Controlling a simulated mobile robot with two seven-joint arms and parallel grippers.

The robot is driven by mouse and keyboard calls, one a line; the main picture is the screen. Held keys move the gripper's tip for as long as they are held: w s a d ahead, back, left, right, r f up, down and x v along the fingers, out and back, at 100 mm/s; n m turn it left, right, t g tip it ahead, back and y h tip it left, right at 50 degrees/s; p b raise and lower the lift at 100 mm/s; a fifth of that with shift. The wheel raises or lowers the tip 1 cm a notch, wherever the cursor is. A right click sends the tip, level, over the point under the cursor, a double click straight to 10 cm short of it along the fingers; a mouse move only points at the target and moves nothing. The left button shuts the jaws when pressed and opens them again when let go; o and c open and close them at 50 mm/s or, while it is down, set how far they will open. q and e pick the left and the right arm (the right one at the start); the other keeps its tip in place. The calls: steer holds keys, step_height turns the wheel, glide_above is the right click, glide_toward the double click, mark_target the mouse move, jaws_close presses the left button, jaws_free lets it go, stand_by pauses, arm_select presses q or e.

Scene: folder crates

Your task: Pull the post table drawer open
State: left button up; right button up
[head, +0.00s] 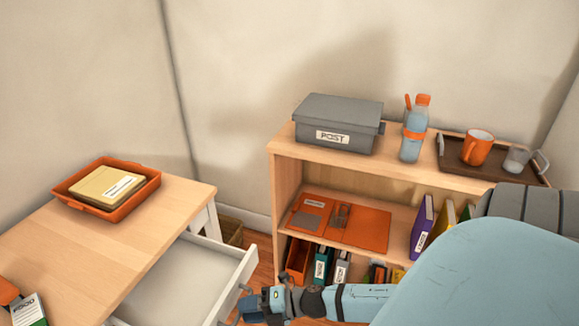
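The wooden table (120,240) stands at the left. Its white drawer (185,278) is pulled out toward the right, with its empty grey inside showing. My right gripper (250,304) is low in the head view, close against the outside of the drawer's front panel (238,280). A small grey piece, perhaps the handle, shows between them. The fingers are small and partly hidden, so I cannot tell whether they grip it. My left gripper is not in view.
An orange tray (150,186) with a yellow folder (108,186) lies on the table. A wooden shelf (284,180) at the right bears a grey POST box (338,118), a bottle (412,145) and a dark tray with mugs.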

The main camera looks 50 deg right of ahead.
arm_select(q)
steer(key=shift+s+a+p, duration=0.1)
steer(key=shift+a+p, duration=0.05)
steer(key=shift+p, duration=0.35)
arm_select(e)
steer(key=v, duration=1.1)
steer(key=shift+s+d+r, duration=0.2)
steer(key=shift+s, duration=0.05)
